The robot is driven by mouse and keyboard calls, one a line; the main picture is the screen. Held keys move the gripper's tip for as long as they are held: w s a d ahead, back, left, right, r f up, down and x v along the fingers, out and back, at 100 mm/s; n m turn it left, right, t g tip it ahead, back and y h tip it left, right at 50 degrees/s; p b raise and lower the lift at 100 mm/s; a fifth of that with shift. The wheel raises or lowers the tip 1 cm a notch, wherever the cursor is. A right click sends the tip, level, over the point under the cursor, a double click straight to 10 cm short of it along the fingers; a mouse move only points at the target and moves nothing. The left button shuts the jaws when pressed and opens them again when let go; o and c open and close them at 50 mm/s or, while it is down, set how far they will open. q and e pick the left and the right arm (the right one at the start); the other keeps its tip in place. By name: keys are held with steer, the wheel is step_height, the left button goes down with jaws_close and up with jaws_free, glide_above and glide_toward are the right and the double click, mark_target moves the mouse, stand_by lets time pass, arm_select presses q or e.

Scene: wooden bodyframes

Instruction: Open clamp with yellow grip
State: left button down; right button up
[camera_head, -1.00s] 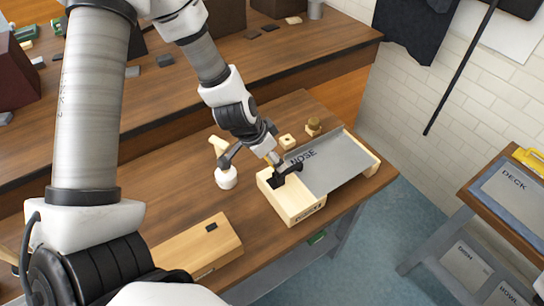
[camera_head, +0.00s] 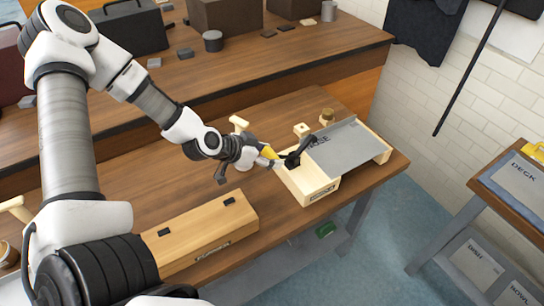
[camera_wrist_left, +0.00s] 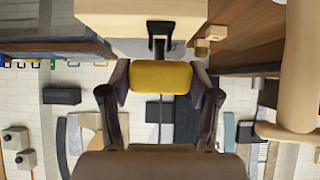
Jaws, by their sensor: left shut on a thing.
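The clamp (camera_head: 295,159) is a dark toggle clamp on the left end of a pale wooden box frame (camera_head: 317,188). Its yellow grip (camera_head: 268,152) points left and away from the frame. My left gripper (camera_head: 270,158) is shut on the yellow grip. In the left wrist view the grip (camera_wrist_left: 160,76) sits between the two fingers, with the clamp's dark arm (camera_wrist_left: 160,32) beyond it. A grey panel marked as NOSE (camera_head: 345,146) lies on the frame to the right of the clamp. My right gripper is not in view.
A wooden box (camera_head: 205,230) with dark catches lies at the front left of the bench (camera_head: 155,205). A mallet-like tool (camera_head: 239,125) is behind my gripper. Small wooden blocks (camera_head: 302,130) stand behind the panel. A side table (camera_head: 500,195) is at the right.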

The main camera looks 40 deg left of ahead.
arm_select(q)
steer(key=shift+s+a+f, duration=0.1)
steer(key=shift+s+f, duration=0.2)
steer(key=shift+f, duration=0.4)
steer(key=shift+s+f, duration=0.25)
steer(key=shift+f, duration=0.45)
steer(key=shift+c, duration=1.2)
jaws_free()
steer(key=shift+s+a, duration=0.15)
steer(key=shift+r, duration=0.1)
step_height(320, 180, up, 8)
steer(key=shift+r, duration=0.95)
